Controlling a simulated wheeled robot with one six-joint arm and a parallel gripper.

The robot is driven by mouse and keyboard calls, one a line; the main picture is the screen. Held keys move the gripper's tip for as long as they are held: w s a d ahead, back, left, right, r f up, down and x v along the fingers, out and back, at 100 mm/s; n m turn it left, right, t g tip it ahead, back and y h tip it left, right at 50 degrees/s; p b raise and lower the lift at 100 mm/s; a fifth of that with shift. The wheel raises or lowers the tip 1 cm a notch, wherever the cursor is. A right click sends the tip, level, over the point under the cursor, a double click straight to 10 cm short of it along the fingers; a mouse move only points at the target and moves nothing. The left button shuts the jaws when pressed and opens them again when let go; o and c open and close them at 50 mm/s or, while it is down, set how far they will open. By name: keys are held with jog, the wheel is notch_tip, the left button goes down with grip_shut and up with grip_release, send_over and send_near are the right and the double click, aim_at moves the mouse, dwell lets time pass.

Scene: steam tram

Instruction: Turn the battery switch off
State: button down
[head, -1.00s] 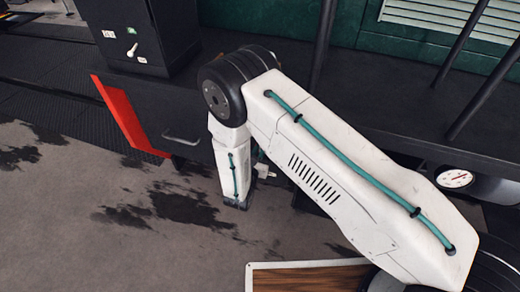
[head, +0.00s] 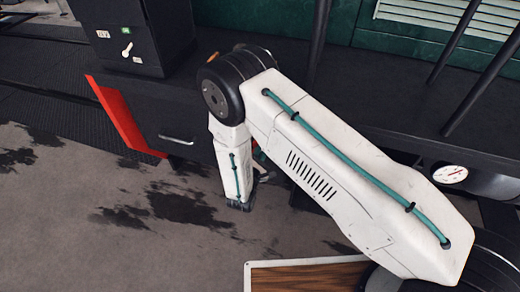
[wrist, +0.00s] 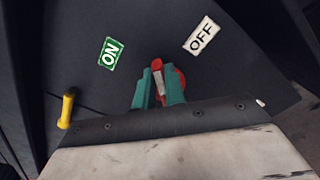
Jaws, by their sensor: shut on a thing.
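The battery switch (wrist: 157,65) shows in the wrist view as a red handle with a rounded red part beside it. My gripper (wrist: 159,85) has teal fingers shut on the red handle. The handle points up the picture, between a green ON label (wrist: 110,53) at the left and a white OFF label (wrist: 201,36) at the right. Its tip lies between the two labels, level with neither word exactly. The fingers hide part of the switch. In the head view my arm hides the switch and the fingers.
A yellow handle (wrist: 67,108) stands left of my gripper in the wrist view. The head view shows a black box (head: 135,35) with a small white lever, a red panel edge (head: 120,118), a drawer handle (head: 176,140), dark upright bars (head: 455,55) and a gauge (head: 451,174).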

jog(key=shift+s+d+f+m, duration=0.1)
jog(key=shift+f+m, duration=0.2)
jog(key=shift+m, duration=1.2)
jog(key=shift+s+d+f+m, duration=0.15)
jog(key=shift+f+m, duration=0.2)
jog(key=shift+m, duration=1.15)
jog(key=shift+w+d+f+m, duration=0.1)
jog(key=shift+f+m, duration=0.2)
jog(key=shift+m, duration=1.2)
jog(key=c, duration=1.5)
grip_release()
jog(key=shift+o, duration=0.2)
jog(key=v, duration=0.8)
